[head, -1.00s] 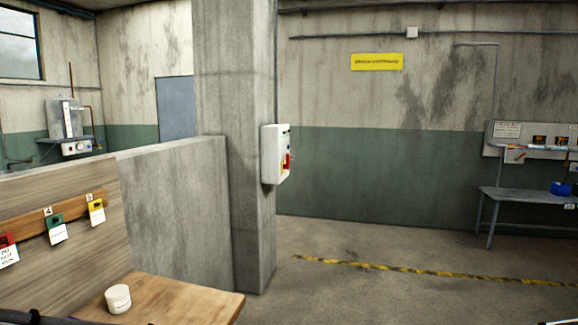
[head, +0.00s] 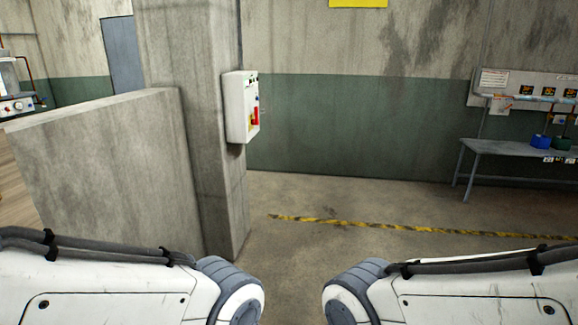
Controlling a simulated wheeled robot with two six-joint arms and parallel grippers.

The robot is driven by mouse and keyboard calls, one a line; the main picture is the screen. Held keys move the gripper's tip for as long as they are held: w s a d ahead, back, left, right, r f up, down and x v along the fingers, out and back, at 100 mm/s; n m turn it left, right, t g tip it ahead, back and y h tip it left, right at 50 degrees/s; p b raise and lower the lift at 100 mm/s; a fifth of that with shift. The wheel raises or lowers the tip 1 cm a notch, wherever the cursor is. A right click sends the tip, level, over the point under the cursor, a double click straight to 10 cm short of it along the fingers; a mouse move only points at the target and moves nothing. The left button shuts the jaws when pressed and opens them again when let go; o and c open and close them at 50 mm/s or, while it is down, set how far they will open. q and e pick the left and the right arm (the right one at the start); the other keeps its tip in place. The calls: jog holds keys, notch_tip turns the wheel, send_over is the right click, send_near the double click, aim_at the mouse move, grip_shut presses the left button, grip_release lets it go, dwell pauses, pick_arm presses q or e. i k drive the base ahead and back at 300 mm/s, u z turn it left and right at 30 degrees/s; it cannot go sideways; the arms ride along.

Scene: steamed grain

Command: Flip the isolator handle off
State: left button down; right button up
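A white isolator box (head: 237,105) is fixed to the side of the concrete pillar, left of the middle of the head view. Its red handle (head: 255,116) is on the face turned to the right, seen at a steep angle. I cannot tell the handle's exact position. My two arms come in from the lower left and lower right, well short of the box. Neither gripper is in the view.
A low concrete wall (head: 105,160) runs left from the pillar (head: 187,60). Open floor with a yellow and black stripe (head: 400,226) lies ahead and right. A grey bench (head: 500,149) with a blue container (head: 541,141) stands at the right.

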aim_at(255, 122)
jog(key=z, duration=0.2)
jog(key=i, duration=4.1)
jog(key=u, duration=0.05)
